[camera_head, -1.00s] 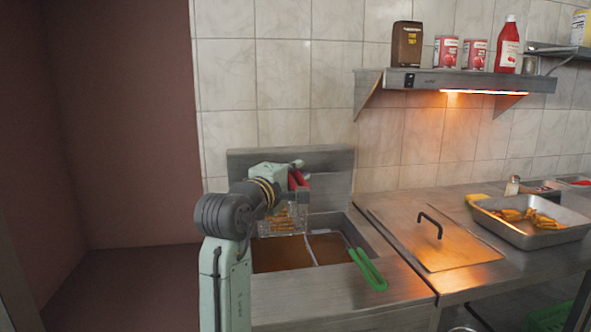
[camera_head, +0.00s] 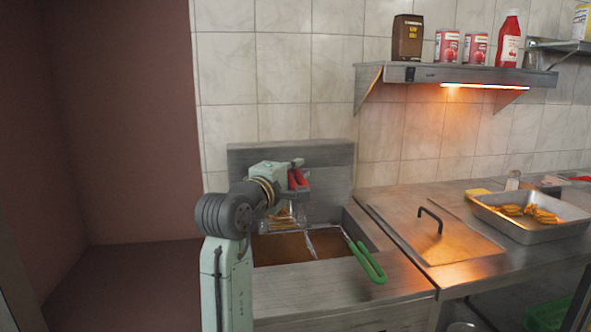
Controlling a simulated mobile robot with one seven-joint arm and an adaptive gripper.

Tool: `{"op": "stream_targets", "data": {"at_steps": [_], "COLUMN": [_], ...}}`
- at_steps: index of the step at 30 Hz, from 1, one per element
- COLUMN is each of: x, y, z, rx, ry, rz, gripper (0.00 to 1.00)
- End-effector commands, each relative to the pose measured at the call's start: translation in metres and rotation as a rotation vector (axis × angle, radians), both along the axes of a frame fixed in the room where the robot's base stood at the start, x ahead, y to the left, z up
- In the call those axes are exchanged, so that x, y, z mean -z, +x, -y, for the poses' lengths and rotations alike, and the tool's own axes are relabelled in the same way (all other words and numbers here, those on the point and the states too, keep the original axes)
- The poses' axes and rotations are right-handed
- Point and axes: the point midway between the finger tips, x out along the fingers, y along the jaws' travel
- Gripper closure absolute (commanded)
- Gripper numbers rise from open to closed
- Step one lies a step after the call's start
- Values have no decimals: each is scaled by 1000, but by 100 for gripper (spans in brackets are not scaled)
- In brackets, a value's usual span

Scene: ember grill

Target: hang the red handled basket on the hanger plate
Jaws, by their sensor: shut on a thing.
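My gripper (camera_head: 296,177) is shut on the red handle (camera_head: 298,180) of the wire basket (camera_head: 287,215). The basket hangs below the gripper over the left part of the fryer, with golden food inside. My arm hides part of it. The hanger plate (camera_head: 325,165) appears to be the upright metal panel at the back of the fryer, behind the gripper. I cannot tell whether the basket touches it. The basket's bottom is close above the brown oil (camera_head: 280,250).
A green handle (camera_head: 367,263) of another basket sticks out over the fryer's right front edge. A metal lid (camera_head: 435,235) with a black handle lies to the right. A tray of food (camera_head: 530,218) stands farther right. A shelf (camera_head: 455,78) with cans and bottles is above.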

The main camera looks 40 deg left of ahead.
Motion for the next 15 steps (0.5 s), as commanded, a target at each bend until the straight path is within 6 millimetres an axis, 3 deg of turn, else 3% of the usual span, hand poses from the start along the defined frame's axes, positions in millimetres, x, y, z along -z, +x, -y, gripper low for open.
{"op": "stream_targets", "data": {"at_steps": [1,2,3,12,15], "x": [1,1,1,1,2], "y": [0,0,0,0,0], "z": [0,0,0,0,0], "rx": [-1,-1,-1,0,0], "ry": [1,1,1,0,0], "rz": [2,1,1,-1,-1], "gripper": [100,88,86,66,66]}}
